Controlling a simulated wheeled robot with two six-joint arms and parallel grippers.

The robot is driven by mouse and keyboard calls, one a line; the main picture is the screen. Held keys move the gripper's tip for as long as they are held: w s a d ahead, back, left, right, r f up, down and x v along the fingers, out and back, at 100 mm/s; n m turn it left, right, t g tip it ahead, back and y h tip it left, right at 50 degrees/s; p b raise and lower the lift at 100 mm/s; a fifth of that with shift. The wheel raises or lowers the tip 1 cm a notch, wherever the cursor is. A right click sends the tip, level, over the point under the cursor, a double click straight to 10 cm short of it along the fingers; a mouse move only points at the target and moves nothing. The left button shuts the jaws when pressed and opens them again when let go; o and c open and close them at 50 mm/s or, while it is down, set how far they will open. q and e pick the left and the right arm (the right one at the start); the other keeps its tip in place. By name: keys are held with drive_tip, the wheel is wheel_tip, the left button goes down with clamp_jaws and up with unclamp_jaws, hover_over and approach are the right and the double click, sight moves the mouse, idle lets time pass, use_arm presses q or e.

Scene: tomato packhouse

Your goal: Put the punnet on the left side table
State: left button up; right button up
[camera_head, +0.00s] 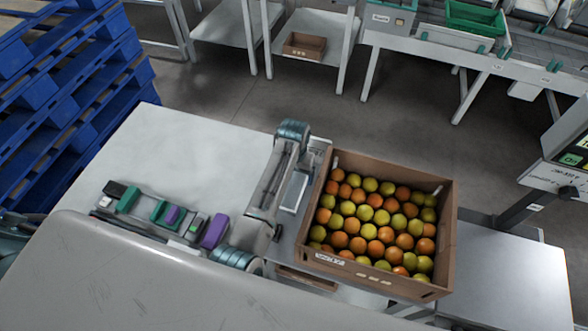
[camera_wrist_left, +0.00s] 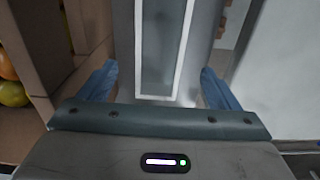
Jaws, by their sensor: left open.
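I cannot make out a punnet in either view. A white table (camera_head: 190,150) stands on the left in the head view, its far part bare. My left gripper (camera_wrist_left: 160,82) is open in the left wrist view, with blue fingertips set wide apart and nothing held between them. Behind the gap is a grey surface with a white-framed panel (camera_wrist_left: 158,45); I cannot tell how far off it is. In the head view my left arm is near the table's right edge, left of the crate, and its fingertips are hard to make out. My right gripper is not seen.
A cardboard crate (camera_head: 449,225) of orange and yellow tomatoes stands right of the white table; its side shows in the wrist view (camera_wrist_left: 32,55). Green and purple items (camera_head: 165,212) lie at the table's near side. Blue pallets (camera_head: 75,95) are stacked at left.

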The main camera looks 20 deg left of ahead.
use_arm(q)
drive_tip(key=shift+r, duration=1.7)
